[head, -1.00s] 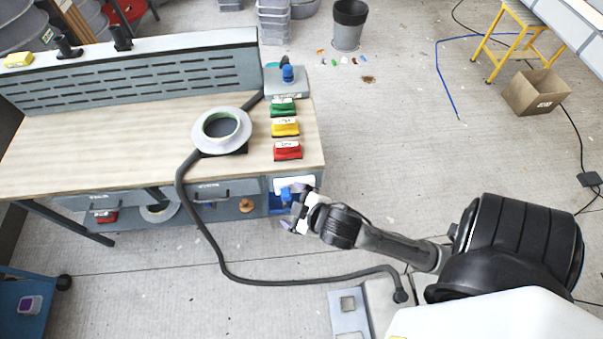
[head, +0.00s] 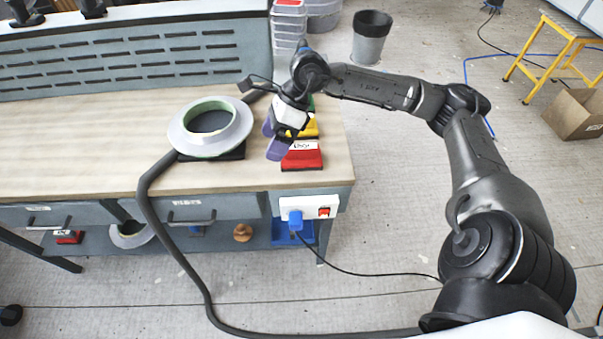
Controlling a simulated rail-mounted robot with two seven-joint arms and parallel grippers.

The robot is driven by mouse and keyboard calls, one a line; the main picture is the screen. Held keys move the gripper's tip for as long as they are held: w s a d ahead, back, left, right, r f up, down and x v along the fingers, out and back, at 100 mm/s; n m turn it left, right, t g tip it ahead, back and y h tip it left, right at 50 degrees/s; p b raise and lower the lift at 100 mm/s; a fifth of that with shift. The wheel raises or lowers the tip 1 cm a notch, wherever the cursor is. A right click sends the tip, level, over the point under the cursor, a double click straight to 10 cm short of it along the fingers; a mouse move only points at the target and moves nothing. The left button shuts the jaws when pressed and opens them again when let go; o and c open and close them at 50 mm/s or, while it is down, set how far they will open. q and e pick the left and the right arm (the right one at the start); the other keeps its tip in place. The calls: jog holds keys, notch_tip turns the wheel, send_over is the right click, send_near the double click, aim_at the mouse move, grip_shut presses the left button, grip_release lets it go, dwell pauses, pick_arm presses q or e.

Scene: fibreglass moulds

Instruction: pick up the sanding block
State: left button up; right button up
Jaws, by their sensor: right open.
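Sanding blocks stand in a row at the right end of the workbench. The red block (head: 303,160) is nearest the front edge and shows almost whole. The yellow block (head: 313,128) behind it is partly hidden by my right gripper. Of the green block, only a sliver (head: 310,103) shows past my wrist. My right gripper (head: 274,141) is open, its purple-tipped fingers pointing down just left of the red and yellow blocks. It appears empty; whether it touches a block I cannot tell. My left gripper is out of view.
A grey-white ring with a green inner rim (head: 182,140) sits left of my right gripper, with a dark hose running off the bench front. A slotted panel (head: 130,58) stands along the back. A white socket box (head: 309,207) is on the bench front.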

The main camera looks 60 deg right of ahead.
aim_at(302, 146)
jog(key=s+d+f+g+h+b, duration=0.1)
jog(key=s+d+h+b, duration=0.3)
jog(key=d, duration=0.6)
jog(key=shift+m+g+h, duration=0.3)
jog(key=shift+m+h, duration=0.1)
jog(key=shift+h, duration=0.4)
jog(key=f, duration=0.2)
jog(key=w+f+b, duration=0.1)
jog(key=f, duration=0.4)
jog(key=shift+w+d+b, duration=0.25)
jog(key=shift+w+b, duration=0.05)
jog(key=shift+w, duration=0.1)
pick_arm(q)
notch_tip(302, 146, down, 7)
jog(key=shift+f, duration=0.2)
pick_arm(e)
jog(key=shift+w+f, duration=0.15)
jog(key=shift+f, duration=0.5)
jog(key=f, duration=0.1)
jog(key=f+b, duration=0.1)
jog(key=f, duration=0.1)
jog(key=f+b, duration=0.1)
jog(key=f, duration=0.1)
jog(key=shift+w+a, duration=0.3)
jog(key=shift+a, duration=0.05)
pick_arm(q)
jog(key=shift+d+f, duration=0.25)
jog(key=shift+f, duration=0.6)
